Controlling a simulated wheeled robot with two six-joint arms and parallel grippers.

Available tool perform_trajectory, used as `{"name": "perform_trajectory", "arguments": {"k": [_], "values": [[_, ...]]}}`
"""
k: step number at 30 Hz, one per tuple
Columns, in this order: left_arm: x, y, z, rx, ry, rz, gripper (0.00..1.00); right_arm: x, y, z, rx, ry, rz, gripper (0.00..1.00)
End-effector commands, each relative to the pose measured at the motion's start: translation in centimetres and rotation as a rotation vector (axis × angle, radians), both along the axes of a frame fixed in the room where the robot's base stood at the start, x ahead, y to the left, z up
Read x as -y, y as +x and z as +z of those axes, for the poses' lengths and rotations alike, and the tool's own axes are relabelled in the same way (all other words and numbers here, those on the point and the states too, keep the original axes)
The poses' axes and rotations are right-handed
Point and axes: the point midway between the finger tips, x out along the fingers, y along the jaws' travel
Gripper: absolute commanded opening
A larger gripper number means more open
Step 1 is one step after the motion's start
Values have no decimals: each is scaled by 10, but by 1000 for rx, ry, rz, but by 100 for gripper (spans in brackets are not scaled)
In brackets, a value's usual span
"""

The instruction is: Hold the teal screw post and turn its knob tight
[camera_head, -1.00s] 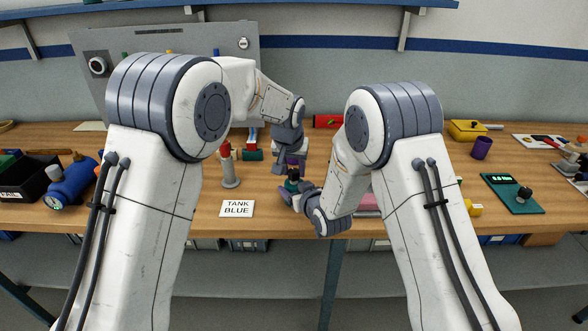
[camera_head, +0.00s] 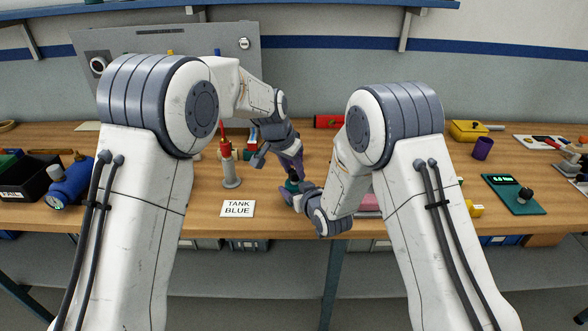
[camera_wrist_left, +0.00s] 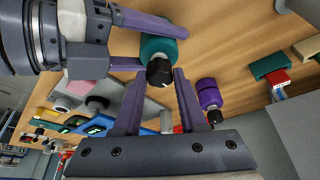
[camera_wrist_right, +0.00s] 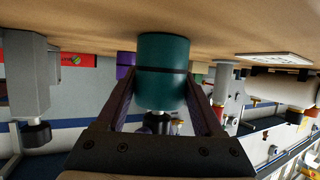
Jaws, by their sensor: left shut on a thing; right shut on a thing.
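The teal screw post (camera_wrist_right: 163,68) stands between the fingers of my right gripper (camera_wrist_right: 162,90), which is shut on its body. The left wrist view also shows the post (camera_wrist_left: 158,46), with the right gripper's purple fingers on either side. The post's black knob (camera_wrist_left: 160,74) lies between the fingertips of my left gripper (camera_wrist_left: 156,80), which is shut on it. The right wrist view shows the knob (camera_wrist_right: 157,122) beyond the post. In the head view, the left gripper (camera_head: 294,168) is tilted above the right gripper (camera_head: 291,188), and they hide most of the post.
A purple cylinder (camera_wrist_left: 209,95) stands near the post. A grey post with a red top (camera_head: 230,170) and a TANK BLUE card (camera_head: 237,208) are to the left on the bench. A teal device with a display (camera_head: 514,194) lies at the right. Bare wood shows around the card.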

Motion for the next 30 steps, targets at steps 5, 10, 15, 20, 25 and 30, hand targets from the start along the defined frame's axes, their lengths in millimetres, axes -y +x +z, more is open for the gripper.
{"name": "perform_trajectory", "arguments": {"k": [5,10,15,20,25,30], "values": [[1,-1,0,-1,0,-2,64,-1,0,1,2,1,2,0],[1,-1,0,-1,1,-1,72,-1,0,1,2,0,1,0],[0,-1,1,0,0,-1,72,0,0,1,2,1,1,0],[-3,-4,15,4,0,0,72,0,0,1,2,1,1,0],[-10,-15,47,5,0,0,72,0,0,1,2,1,0,0],[-18,-26,80,4,-1,-1,72,0,0,1,2,1,0,0]]}}
